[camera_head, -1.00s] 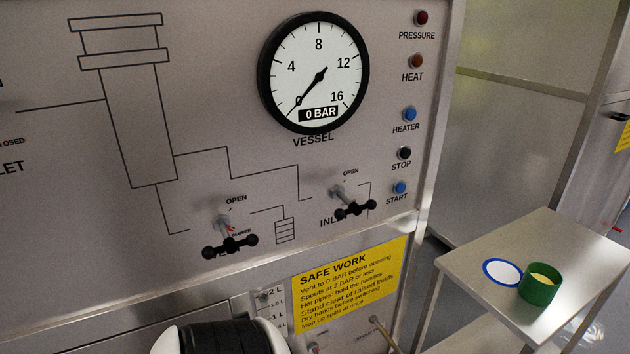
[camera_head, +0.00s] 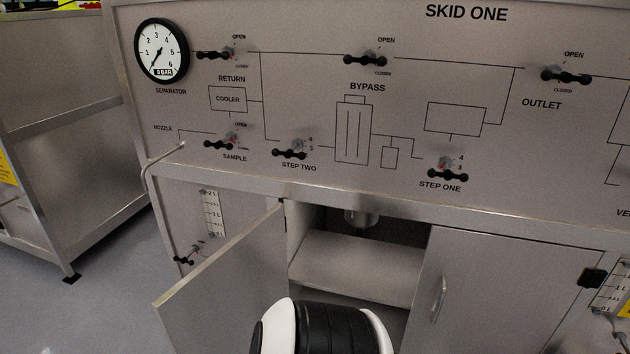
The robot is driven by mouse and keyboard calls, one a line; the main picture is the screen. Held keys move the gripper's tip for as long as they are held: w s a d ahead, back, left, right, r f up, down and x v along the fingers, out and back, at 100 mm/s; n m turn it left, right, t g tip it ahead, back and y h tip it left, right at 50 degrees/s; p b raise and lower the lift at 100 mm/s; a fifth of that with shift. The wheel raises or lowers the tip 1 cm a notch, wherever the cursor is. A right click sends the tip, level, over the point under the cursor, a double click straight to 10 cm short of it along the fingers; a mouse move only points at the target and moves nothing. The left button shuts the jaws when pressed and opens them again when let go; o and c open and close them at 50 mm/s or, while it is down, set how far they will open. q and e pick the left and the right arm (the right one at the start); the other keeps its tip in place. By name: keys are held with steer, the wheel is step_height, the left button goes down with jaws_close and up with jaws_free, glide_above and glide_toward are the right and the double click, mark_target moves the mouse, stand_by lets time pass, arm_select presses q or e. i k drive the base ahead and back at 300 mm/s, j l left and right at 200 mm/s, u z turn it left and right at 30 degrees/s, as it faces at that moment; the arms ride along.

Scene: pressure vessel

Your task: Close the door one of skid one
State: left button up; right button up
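Skid one's grey panel (camera_head: 300,95) fills the upper part of the view, with "SKID ONE" at its top right. Below it is a cabinet. A left cabinet door (camera_head: 225,285) stands open, swung out toward me and the left. Behind it the cabinet shows a shelf (camera_head: 360,262) and a metal cylinder (camera_head: 361,218) under the top. A right cabinet door (camera_head: 500,285) with a vertical handle (camera_head: 438,298) appears shut. I cannot read a number on either door. A white and black part of mine covers the bottom middle. Neither gripper is in view.
A bent nozzle pipe (camera_head: 150,172) sticks out at the panel's left edge, above a level gauge (camera_head: 213,213) and a small valve (camera_head: 186,256). Several black valve handles protrude from the panel. A metal frame (camera_head: 80,160) stands at the left, with clear floor (camera_head: 120,300) beside it.

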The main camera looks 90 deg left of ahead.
mark_target(215, 308)
steer(key=k+j+u, duration=0.75)
steer(key=k+j, duration=0.25)
steer(key=k+j+u, duration=0.2)
steer(key=j, duration=0.3)
steer(key=k+j+u, duration=0.25)
steer(key=j, duration=0.2)
